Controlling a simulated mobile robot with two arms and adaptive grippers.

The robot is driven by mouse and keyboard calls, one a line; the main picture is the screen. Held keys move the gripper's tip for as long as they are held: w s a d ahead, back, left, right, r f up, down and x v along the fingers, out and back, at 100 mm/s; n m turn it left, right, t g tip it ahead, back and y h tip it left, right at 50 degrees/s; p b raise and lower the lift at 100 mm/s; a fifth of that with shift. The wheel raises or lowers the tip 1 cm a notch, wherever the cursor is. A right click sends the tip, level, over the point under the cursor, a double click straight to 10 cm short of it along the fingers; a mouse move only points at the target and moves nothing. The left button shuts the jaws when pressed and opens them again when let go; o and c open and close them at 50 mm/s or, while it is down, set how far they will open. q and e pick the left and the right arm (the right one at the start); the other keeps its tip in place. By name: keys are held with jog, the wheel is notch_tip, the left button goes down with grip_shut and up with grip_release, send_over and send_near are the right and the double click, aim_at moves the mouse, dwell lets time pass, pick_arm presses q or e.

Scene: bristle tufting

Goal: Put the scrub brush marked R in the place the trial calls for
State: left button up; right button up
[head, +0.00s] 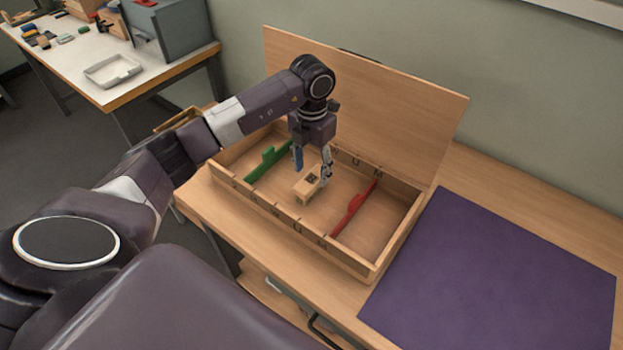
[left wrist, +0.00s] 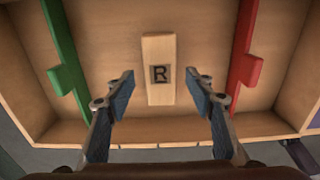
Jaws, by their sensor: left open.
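The scrub brush marked R (head: 308,186) is a small pale wooden block with a dark R on its top. It lies in the middle compartment of an open wooden box (head: 370,268), between a green divider (head: 266,163) and a red divider (head: 354,208). In the left wrist view the brush (left wrist: 159,72) stands lengthwise between the green divider (left wrist: 66,70) on the left and the red divider (left wrist: 243,70) on the right. My left gripper (head: 312,170) is open above the brush, its blue-padded fingers apart on either side. It holds nothing. My right gripper is not in view.
The box's raised lid (head: 390,115) stands along its back. A purple mat (head: 490,275) lies flat and bare to the right of the box. A second table at the back left holds a white tray (head: 113,70), a grey case (head: 172,38) and several small items.

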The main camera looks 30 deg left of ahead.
aim_at(312, 178)
pick_arm(q)
notch_tip(312, 178, up, 8)
jog(key=b, duration=0.1)
jog(key=shift+s, duration=0.1)
dwell(0.6)
